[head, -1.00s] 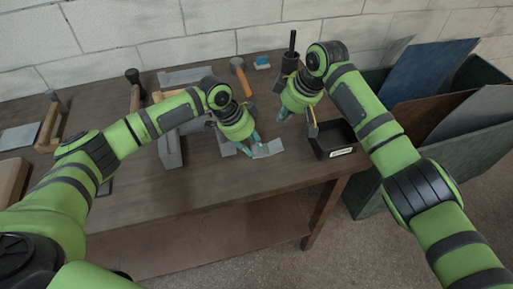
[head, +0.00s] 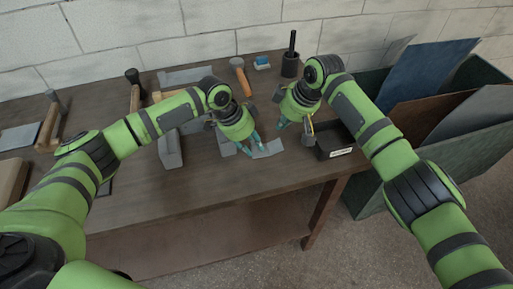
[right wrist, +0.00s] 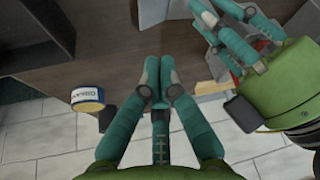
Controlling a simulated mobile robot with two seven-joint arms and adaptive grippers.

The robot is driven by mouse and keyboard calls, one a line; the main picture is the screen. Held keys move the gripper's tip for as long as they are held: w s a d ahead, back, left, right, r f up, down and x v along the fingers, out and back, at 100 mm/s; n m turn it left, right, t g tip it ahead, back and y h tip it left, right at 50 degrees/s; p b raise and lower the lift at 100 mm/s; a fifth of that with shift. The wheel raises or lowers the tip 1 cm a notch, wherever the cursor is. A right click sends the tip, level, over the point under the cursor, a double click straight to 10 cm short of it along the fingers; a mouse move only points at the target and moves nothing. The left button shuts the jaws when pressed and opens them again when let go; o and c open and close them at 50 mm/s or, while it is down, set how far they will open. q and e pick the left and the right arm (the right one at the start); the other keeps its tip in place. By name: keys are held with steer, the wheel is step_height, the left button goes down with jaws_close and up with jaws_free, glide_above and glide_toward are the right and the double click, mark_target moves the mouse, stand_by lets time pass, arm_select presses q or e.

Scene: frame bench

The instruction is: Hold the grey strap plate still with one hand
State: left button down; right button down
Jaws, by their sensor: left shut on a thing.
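The grey strap plate (head: 268,149) lies near the front of the bench in the head view, its left end hidden by fingers. My left gripper (head: 255,148) is shut on it from above and behind. My right gripper (head: 282,125) hangs over the bench just right of and behind the plate, apart from it. In the right wrist view my right gripper (right wrist: 158,72) has its fingertips together, with nothing seen between them. My left gripper's teal fingers (right wrist: 232,48) also show there, at the upper right.
A black tray (head: 337,153) with a white label stands right of the plate, close to my right arm. A grey block (head: 171,150), an orange-handled hammer (head: 240,76), a blue item (head: 262,62) and a dark holder (head: 290,66) stand around.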

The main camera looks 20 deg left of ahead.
arm_select(q)
steer(key=shift+f, duration=0.1)
arm_select(e)
steer(key=shift+f, duration=2.55)
steer(key=shift+r, duration=0.1)
step_height(320, 180, up, 8)
stand_by(0.5)
arm_select(q)
steer(key=c, duration=0.9)
jaws_free()
steer(key=shift+a+r, duration=0.2)
steer(key=shift+r, duration=0.3)
steer(key=v, duration=1.1)
steer(key=shift+s, duration=0.1)
